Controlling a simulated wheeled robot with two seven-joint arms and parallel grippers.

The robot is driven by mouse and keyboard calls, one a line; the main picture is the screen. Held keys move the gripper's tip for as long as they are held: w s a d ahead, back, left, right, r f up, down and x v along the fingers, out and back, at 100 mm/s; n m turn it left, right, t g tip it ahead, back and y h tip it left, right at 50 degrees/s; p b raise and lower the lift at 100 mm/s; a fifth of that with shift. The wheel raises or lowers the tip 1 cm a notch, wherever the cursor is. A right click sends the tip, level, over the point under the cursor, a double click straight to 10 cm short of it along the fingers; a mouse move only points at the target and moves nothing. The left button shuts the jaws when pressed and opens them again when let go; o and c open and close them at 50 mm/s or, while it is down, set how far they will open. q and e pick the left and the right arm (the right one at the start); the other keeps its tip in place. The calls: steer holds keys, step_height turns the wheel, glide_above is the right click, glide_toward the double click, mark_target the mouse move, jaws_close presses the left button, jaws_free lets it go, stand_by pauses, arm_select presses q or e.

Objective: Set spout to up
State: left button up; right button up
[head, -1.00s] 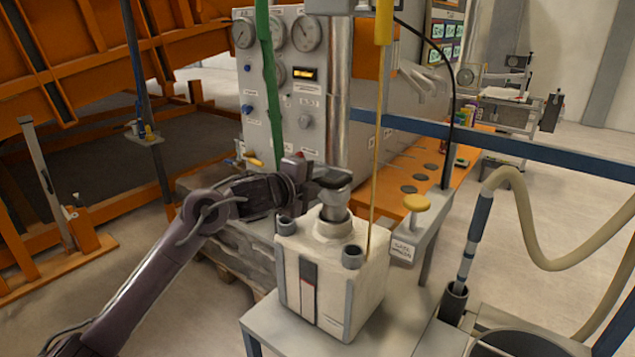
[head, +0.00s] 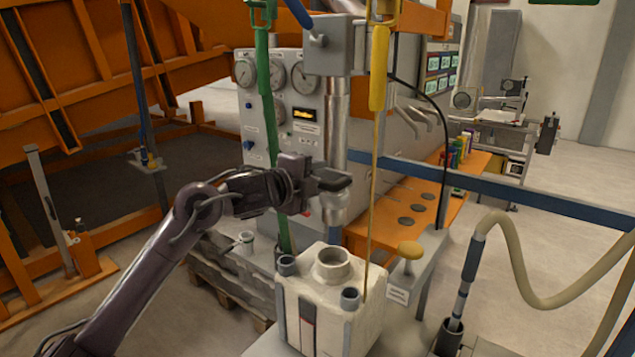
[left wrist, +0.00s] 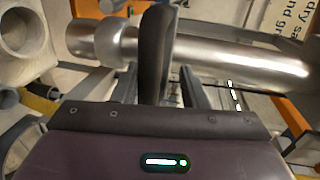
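The spout (head: 334,206) is a silver upright pipe hanging under a grey box (head: 333,45). Its lower end is in the air, above the open round neck (head: 332,262) of a cream container (head: 336,312). My left gripper (head: 328,181) reaches across the pipe near its lower end and appears shut on it; its fingers hide part of the pipe. In the left wrist view the spout (left wrist: 225,62) runs sideways behind one dark finger, with a wider collar at the left. The other finger is hidden there. My right gripper is not in view.
A green rod (head: 268,100) and a yellow-handled rod (head: 379,68) hang on either side of the spout. A gauge panel (head: 280,110) is behind, and a blue rail (head: 500,183) crosses at the right.

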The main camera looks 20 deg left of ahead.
arm_select(q)
steer(key=shift+s+a+f+b, duration=0.15)
steer(key=shift+s+a+b, duration=0.15)
steer(key=shift+s, duration=0.15)
steer(key=b+v, duration=0.2)
steer(key=v, duration=0.5)
steer(key=shift+r, duration=0.2)
steer(key=shift+d, duration=0.15)
